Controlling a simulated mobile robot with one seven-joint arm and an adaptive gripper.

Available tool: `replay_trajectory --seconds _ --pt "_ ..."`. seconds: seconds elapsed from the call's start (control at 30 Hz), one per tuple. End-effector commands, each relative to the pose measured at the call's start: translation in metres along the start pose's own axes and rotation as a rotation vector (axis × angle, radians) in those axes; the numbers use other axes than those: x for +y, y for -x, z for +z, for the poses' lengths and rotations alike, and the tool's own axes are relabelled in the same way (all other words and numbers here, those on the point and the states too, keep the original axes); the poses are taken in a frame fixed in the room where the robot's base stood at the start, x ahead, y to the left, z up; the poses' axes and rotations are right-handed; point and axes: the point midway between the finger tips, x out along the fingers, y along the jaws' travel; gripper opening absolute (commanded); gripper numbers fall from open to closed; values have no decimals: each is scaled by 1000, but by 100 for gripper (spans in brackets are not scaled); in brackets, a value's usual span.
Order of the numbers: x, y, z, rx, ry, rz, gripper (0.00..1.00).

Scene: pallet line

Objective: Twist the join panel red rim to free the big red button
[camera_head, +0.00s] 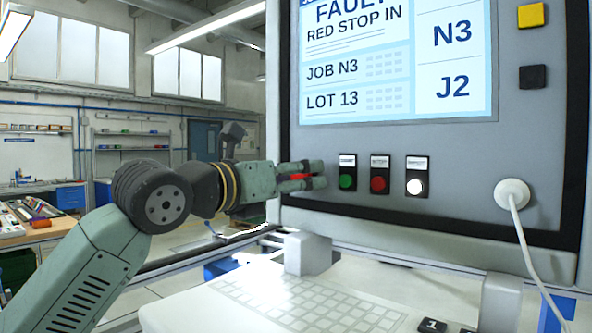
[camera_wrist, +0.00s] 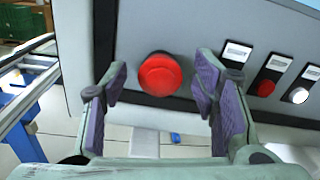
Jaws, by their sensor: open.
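The big red button (camera_wrist: 160,75) sits on the grey face of the panel (camera_wrist: 75,50) in the wrist view, with its round red rim around it. It lies ahead of my gripper (camera_head: 316,176), between the two open fingers, with a gap to each finger. In the head view my gripper reaches from the left to the panel's lower left corner, and only a bit of red shows between its fingers. The fingers hide most of the button there. I cannot tell whether the fingertips reach past the rim.
Small green (camera_head: 347,181), red (camera_head: 379,184) and white (camera_head: 415,186) buttons lie right of my gripper. The screen (camera_head: 395,60) above reads "RED STOP IN". A white keyboard shelf (camera_head: 285,300) lies below. A white cable plug (camera_head: 512,193) is at the right.

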Motion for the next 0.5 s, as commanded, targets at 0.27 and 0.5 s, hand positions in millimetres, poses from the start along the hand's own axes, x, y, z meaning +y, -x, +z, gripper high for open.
replay_trajectory --seconds 0.27,0.5 --pt "0 -3 0 -1 -1 0 54" --pt "0 -3 0 -1 -1 0 41"
